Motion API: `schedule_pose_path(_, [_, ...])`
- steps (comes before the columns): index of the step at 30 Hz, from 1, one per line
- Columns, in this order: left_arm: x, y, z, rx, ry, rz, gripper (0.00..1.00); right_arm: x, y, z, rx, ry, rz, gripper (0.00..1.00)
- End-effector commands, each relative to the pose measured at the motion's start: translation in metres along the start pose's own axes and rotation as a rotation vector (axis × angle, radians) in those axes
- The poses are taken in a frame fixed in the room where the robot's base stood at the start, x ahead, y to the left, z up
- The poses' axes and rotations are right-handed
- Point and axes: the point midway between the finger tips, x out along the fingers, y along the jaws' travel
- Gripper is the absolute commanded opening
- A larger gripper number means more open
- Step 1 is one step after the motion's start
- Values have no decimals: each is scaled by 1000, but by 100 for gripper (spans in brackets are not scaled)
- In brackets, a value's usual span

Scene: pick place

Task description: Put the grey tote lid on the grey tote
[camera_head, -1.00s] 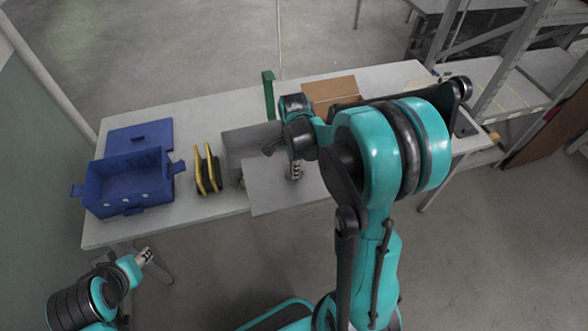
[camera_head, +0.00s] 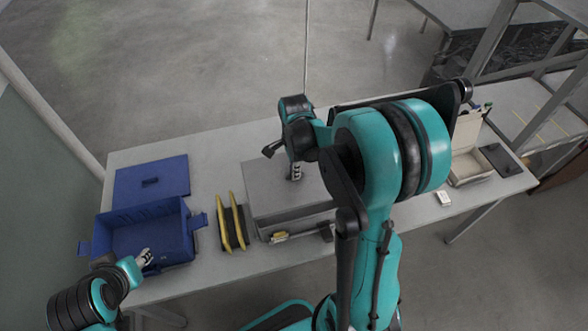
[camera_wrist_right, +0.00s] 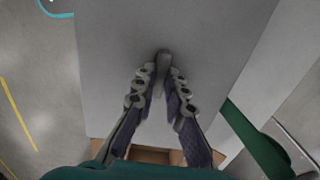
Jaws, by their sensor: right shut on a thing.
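The grey tote lid (camera_head: 268,185) is a flat grey panel lying level over the grey tote (camera_head: 290,222), whose front wall shows below it. Whether the lid rests on the rim or hovers just above cannot be told. My right gripper (camera_head: 296,172) is shut on the lid's small upright handle. In the right wrist view the fingers (camera_wrist_right: 161,88) close around that handle, with the lid (camera_wrist_right: 120,40) spread out beneath. My left gripper (camera_head: 145,257) shows in front of the blue tote, small; its jaw state is unclear. My right arm hides the right part of lid and tote.
A blue tote (camera_head: 175,215) stands left, with a blue lid (camera_head: 150,180) behind it. A black and yellow item (camera_head: 232,222) stands close to the grey tote's left side. A beige box (camera_head: 468,165) and a dark flat item (camera_head: 500,160) lie right. A green upright piece (camera_wrist_right: 255,140) is near the lid.

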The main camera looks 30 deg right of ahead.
Motion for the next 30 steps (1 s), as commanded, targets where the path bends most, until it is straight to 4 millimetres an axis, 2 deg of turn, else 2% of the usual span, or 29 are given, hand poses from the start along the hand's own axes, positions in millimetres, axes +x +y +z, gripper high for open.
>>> schedule_pose_path(8, [12,0,9,0,0,0,40,20,0,0,0,0,0,0])
schedule_pose_path(21, [40,0,28,0,0,0,40,63,0,0,0,0,0,0])
schedule_pose_path(30, [43,0,31,0,0,0,40,69,0,0,0,0,0,0])
